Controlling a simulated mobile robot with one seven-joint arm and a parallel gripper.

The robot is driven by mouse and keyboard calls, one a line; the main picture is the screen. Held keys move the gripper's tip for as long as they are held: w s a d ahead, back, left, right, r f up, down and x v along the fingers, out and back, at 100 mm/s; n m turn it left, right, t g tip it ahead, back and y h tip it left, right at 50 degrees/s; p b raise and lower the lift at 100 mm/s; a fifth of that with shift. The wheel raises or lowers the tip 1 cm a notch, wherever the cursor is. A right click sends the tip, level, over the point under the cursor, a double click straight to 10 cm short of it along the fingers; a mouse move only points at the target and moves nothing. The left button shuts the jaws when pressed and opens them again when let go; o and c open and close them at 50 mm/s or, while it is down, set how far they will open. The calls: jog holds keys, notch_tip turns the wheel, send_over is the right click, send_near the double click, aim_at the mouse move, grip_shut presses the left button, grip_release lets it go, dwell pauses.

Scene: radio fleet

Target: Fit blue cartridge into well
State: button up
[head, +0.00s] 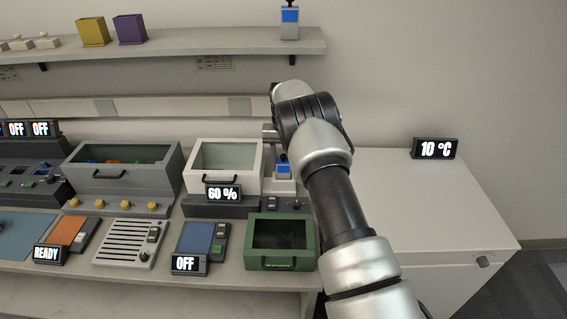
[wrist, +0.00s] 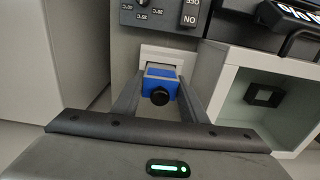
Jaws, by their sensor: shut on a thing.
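The blue cartridge (wrist: 160,82), with a black round knob on its face, sits between the two fingers of my gripper (wrist: 161,92) in the wrist view. My gripper is shut on it. A pale slotted piece (wrist: 161,55) lies directly beyond the cartridge, likely the well; how far the cartridge is inside it cannot be told. In the head view the blue cartridge (head: 284,168) shows low beside my arm, at a pale grey unit behind the counter front. My arm hides most of the gripper there.
A white open bin (head: 228,145) with a 60 % display stands close to the left. A green tray (head: 282,218) is in front. Another blue-faced block (head: 290,15) stands on the shelf above.

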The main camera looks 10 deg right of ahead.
aim_at(284, 155)
jog(key=shift+f+b, duration=0.75)
jog(key=shift+f, duration=0.45)
jog(key=o, duration=1.2)
jog(key=shift+r, duration=3.8)
